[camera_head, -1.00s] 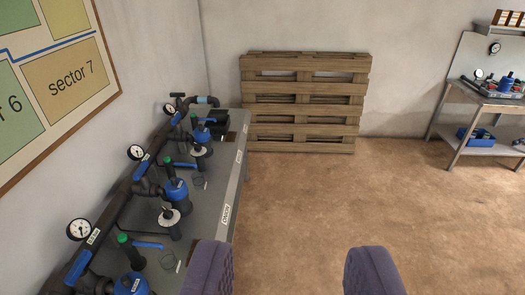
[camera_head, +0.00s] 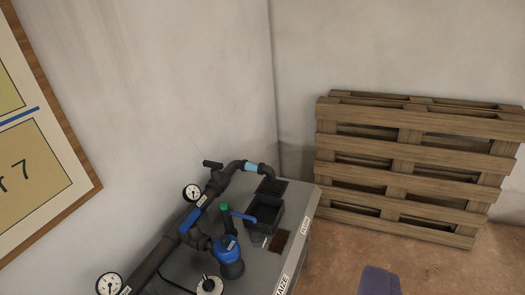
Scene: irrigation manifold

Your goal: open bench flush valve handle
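A black handle (camera_head: 212,164) sits on top of the dark manifold pipe (camera_head: 158,256), just before its far end bends over the bench. It looks like the flush valve handle; no label on it can be read. It lies roughly across the pipe; its exact angle is hard to tell. After the bend, a pale blue band (camera_head: 251,168) circles the pipe. Only one purple-grey finger of my gripper (camera_head: 379,282) shows, at the bottom edge, right of the bench and apart from the handle. The other finger is out of view, so the opening cannot be judged.
A wooden pallet (camera_head: 405,175) leans on the back wall. A framed chart (camera_head: 40,160) hangs at left.

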